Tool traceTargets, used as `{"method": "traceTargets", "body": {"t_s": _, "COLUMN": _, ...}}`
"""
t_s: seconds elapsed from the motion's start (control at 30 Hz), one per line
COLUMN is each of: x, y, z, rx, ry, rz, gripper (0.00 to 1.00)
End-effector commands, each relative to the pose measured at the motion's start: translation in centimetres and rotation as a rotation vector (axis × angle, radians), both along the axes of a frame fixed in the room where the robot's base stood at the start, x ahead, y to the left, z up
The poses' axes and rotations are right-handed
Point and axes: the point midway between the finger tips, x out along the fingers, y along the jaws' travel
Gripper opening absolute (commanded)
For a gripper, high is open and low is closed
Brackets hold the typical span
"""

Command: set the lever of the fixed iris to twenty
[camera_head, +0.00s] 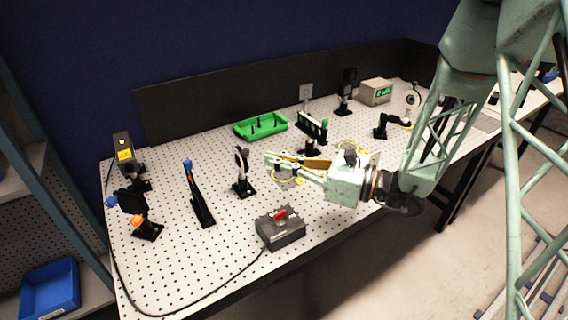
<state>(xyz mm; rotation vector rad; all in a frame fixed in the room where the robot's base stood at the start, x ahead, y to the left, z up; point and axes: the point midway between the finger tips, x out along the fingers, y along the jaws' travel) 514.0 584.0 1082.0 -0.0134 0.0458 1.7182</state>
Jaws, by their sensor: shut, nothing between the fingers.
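A small round black mount on a post (242,161), which looks like the iris, stands on a black base on the perforated table. It appears edge-on, and its lever and any scale marks are too small to make out. My gripper (269,164) reaches in from the right, pointing left. Its fingertips are just right of the mount and look apart from it, though the depth gap is hard to judge. The gripper is shut and holds nothing.
A grey box with a red switch (281,229) sits at the front edge. A black stand with a blue tip (199,195) is to the left. Behind are a green tray (260,125) and a black holder with a green knob (312,127). Bare perforated tabletop (180,267) lies front left.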

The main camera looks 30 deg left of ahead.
Motion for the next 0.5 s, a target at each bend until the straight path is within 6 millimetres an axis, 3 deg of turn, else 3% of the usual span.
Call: {"method": "traceTargets", "body": {"t_s": 0.5, "x": -0.7, "y": 4.1, "z": -0.2, "rx": -0.001, "ry": 0.0, "rz": 0.001, "gripper": 0.0}}
